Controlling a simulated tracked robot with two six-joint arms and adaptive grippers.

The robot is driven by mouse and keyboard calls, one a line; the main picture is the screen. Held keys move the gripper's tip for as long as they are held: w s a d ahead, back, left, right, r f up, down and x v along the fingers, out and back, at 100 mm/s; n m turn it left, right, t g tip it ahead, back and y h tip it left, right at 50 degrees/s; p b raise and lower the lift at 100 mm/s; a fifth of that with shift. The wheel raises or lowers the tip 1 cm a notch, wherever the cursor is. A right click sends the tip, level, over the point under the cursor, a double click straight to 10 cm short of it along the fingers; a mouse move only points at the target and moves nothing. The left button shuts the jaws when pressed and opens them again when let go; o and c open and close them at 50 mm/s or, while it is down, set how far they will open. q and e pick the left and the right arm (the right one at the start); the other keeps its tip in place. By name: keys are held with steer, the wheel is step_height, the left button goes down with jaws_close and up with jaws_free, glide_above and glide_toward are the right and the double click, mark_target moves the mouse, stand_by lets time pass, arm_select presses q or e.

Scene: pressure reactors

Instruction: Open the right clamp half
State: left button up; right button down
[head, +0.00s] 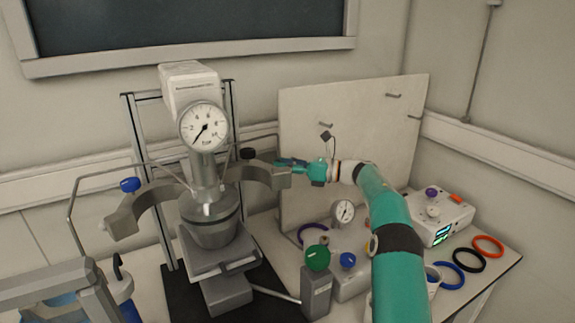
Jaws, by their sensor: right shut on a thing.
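The right clamp half (262,177) is a grey curved metal piece to the right of the reactor (210,215), standing apart from the vessel. My right gripper (288,166) is shut on the outer end of the right clamp half, reaching in from the right on a teal arm. The left clamp half (143,208) is a similar grey curved piece, swung out to the left of the reactor. A white-faced pressure gauge (203,127) sits on top of the reactor. My left gripper is not in view.
A pale upright panel (350,130) with hooks stands behind my right arm. A green knob (317,258), a blue knob (348,260) and a small gauge (343,211) are beside the reactor. A white control box (436,215) and coloured rings (468,262) lie at the right.

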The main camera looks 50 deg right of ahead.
steer(key=shift+w+a, duration=0.2)
steer(key=shift+a, duration=0.3)
steer(key=c, duration=0.9)
jaws_free()
steer(key=shift+f+y, duration=0.1)
steer(key=shift+y, duration=0.2)
steer(key=shift+c, duration=0.2)
steer(key=v, duration=1.2)
steer(key=shift+s+d, duration=0.25)
steer(key=shift+d, duration=0.1)
